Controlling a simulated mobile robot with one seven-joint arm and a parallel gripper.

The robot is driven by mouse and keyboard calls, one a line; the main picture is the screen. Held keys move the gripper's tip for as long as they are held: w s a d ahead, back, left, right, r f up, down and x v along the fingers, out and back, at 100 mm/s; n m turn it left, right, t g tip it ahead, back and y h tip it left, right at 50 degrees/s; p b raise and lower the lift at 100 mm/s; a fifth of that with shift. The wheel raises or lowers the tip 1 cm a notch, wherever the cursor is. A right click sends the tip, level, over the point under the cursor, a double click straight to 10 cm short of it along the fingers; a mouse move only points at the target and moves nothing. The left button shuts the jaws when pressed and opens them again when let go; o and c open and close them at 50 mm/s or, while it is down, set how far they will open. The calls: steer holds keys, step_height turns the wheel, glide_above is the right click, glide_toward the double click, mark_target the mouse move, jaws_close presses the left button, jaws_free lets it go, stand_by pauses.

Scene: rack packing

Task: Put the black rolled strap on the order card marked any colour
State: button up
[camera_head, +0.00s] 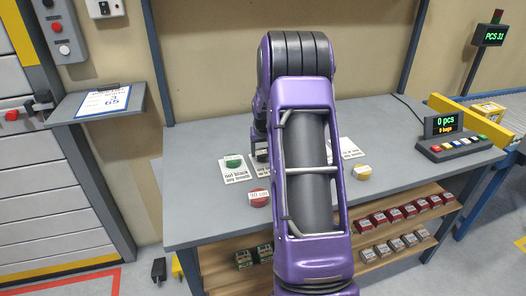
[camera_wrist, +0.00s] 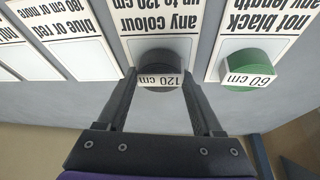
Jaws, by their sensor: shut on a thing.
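The black rolled strap (camera_wrist: 158,60) with a white "120 cm" label is between the two fingertips of my gripper (camera_wrist: 159,78) in the wrist view. My gripper is shut on it. The strap is over the near end of the white order card marked "any colour" (camera_wrist: 158,32), which reads upside down. I cannot tell whether the strap touches the card. In the head view my purple arm hides most of the gripper, the strap and that card.
A green strap (camera_wrist: 252,66) labelled "60 cm" sits on the neighbouring "not black" card (camera_wrist: 262,20). More cards, including "blue or red" (camera_wrist: 50,30), lie on the other side. A red strap (camera_head: 259,197) and a yellow strap (camera_head: 363,173) are on the grey table (camera_head: 205,210).

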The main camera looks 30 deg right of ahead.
steer(key=shift+f, duration=0.25)
steer(key=o, duration=1.5)
steer(key=shift+r, duration=0.1)
steer(key=shift+r, duration=0.1)
steer(key=shift+r, duration=0.25)
steer(key=p+v, duration=0.1)
steer(key=v, duration=1)
steer(key=shift+s+a+r, duration=0.15)
steer(key=shift+s+r, duration=0.05)
steer(key=shift+s, duration=0.1)
